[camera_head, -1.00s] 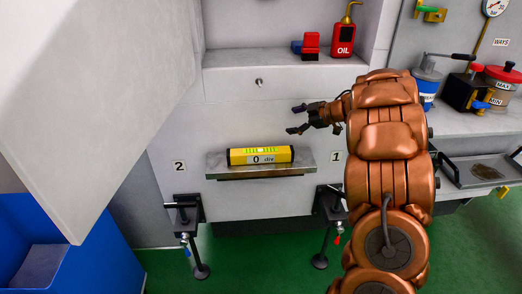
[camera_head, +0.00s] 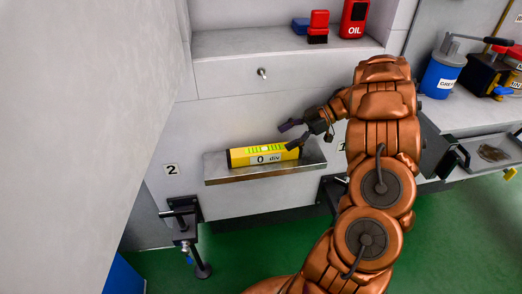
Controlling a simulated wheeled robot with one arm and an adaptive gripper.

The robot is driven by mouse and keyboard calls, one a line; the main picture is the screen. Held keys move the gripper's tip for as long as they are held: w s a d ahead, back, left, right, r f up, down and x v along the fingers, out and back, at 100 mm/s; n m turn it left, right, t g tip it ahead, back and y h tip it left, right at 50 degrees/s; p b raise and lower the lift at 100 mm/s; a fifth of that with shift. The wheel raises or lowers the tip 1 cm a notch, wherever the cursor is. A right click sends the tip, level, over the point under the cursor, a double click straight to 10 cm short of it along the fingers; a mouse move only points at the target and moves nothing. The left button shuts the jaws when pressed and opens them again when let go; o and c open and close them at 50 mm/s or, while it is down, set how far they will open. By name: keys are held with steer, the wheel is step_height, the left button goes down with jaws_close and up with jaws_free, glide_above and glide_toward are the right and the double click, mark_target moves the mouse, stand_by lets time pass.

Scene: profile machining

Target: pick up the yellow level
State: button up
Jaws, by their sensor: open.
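The yellow level (camera_head: 262,155) lies lengthwise on a narrow grey metal shelf (camera_head: 225,177) on the machine's front. It is a yellow bar with a green vial window and a white "0 div" label. My gripper (camera_head: 287,135) is open, its fingers pointing left, close by the level's right end. The lower finger is by the level's top right corner and the upper finger is above and behind it. I cannot tell whether either finger touches the level. My arm rises on the right side of the picture.
A ledge above holds a red oil can (camera_head: 353,19) and a red block (camera_head: 318,26). A blue grease pot (camera_head: 441,77) stands on the right bench. A large grey panel (camera_head: 70,130) fills the left. A clamp (camera_head: 182,220) with a screw foot hangs below the shelf's left.

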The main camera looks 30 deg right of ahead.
mark_target(268, 148)
steer(key=shift+s+x, duration=0.2)
steer(key=shift+x, duration=3.15)
steer(key=shift+f, duration=0.1)
jaws_close()
